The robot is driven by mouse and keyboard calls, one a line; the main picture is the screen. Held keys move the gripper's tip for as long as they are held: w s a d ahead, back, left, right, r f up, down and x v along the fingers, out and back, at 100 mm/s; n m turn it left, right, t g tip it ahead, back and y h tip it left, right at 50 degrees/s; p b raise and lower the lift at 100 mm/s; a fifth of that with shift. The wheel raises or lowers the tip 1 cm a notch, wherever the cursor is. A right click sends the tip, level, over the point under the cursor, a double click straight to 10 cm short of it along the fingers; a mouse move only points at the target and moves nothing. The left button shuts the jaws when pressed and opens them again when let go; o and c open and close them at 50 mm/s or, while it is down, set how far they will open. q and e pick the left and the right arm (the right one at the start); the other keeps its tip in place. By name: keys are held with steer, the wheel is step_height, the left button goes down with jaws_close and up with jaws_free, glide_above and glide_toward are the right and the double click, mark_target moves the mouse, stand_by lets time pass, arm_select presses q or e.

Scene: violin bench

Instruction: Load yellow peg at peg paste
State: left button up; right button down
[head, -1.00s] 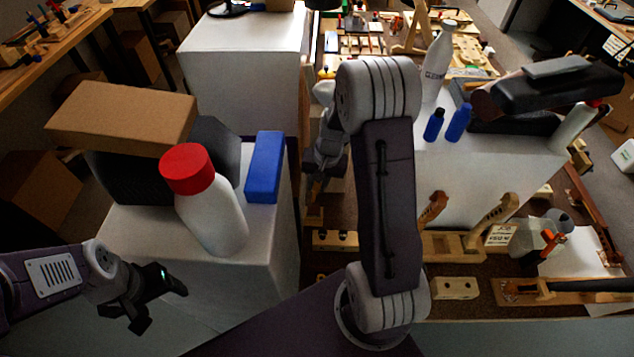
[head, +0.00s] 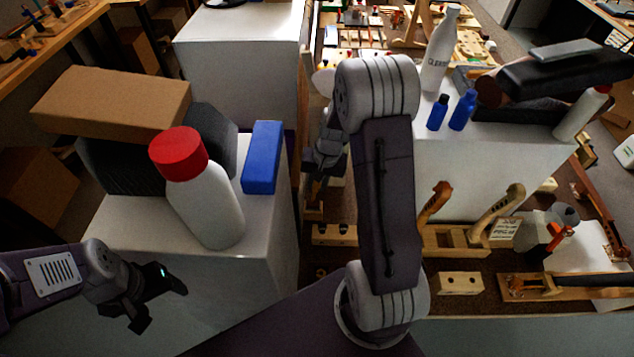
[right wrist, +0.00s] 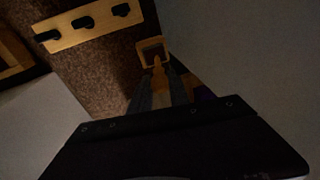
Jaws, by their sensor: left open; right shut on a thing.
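My right gripper (right wrist: 160,92) is shut on a small yellowish peg (right wrist: 158,62), whose tip points away from the wrist camera. The tip is at a small light-wood frame (right wrist: 142,43); I cannot tell whether it touches it. In the head view my right gripper (head: 314,190) hangs down beside the white block, partly behind my arm, and the peg cannot be made out. My left gripper (head: 163,302) is open and empty, low on the left in front of the white block. I cannot identify the peg paste for certain.
A holed wooden strip (head: 334,235) and a wooden block (head: 459,283) lie below. Blue bottles (head: 462,110) stand on the right block.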

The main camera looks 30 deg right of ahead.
steer(key=shift+s+f+b, duration=0.1)
steer(key=shift+f+b, duration=0.35)
steer(key=shift+f, duration=0.25)
stand_by(1.2)
step_height(320, 180, up, 7)
steer(key=p, duration=0.6)
steer(key=shift+r+p, duration=0.15)
steer(key=shift+p, duration=0.2)
stand_by(0.3)
